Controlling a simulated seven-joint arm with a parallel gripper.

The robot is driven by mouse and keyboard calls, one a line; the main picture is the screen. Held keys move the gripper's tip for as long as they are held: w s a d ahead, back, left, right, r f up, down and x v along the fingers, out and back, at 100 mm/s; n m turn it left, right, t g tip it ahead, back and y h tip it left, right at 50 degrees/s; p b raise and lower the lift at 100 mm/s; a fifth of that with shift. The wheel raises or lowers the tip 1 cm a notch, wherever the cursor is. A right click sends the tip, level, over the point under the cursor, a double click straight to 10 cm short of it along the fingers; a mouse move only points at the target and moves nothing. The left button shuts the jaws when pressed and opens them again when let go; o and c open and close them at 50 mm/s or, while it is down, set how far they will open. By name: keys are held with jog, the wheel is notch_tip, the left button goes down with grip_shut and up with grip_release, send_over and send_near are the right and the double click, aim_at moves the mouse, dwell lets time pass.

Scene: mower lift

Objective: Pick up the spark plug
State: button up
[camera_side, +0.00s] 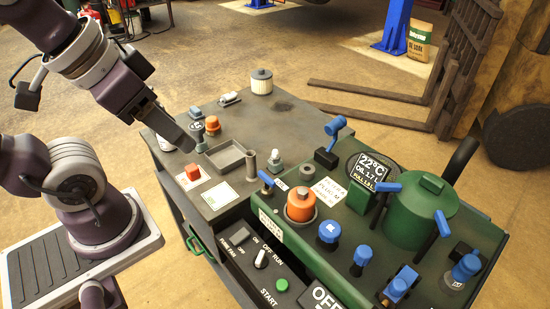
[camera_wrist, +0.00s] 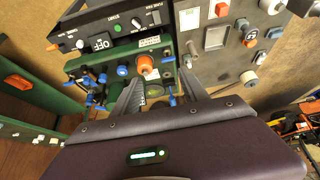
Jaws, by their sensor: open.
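A small upright piece with a pale top (camera_side: 275,162), which looks like the spark plug, stands on the grey bench right of a dark cylinder. It probably also shows in the wrist view (camera_wrist: 187,61), though too small to be sure. A small pale item (camera_side: 229,98) lies near the bench's back edge, and I cannot tell what it is. My gripper (camera_side: 182,138) hangs above the left part of the bench, apart from these pieces. In the wrist view my gripper (camera_wrist: 160,78) shows two spread fingers with nothing held between them.
A shallow grey tray (camera_side: 225,158), a dark cylinder (camera_side: 250,165), an orange cap (camera_side: 212,125), a red button (camera_side: 193,172) and a white ribbed cylinder (camera_side: 262,82) stand on the bench. The green machine (camera_side: 330,235) with blue handles stands at right. The bench's back right is bare.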

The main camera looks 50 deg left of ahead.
dwell(0.3)
jog(key=m+g, duration=0.6)
jog(key=m, duration=1.3)
send_over(275, 150)
notch_tip(275, 150, down, 22)
jog(key=shift+w+d+f, duration=0.1)
jog(key=shift+d, duration=0.05)
jog(key=shift+m, duration=0.3)
notch_tip(275, 150, down, 7)
jog(key=shift+r, duration=0.2)
jog(key=shift+f, duration=0.3)
grip_shut()
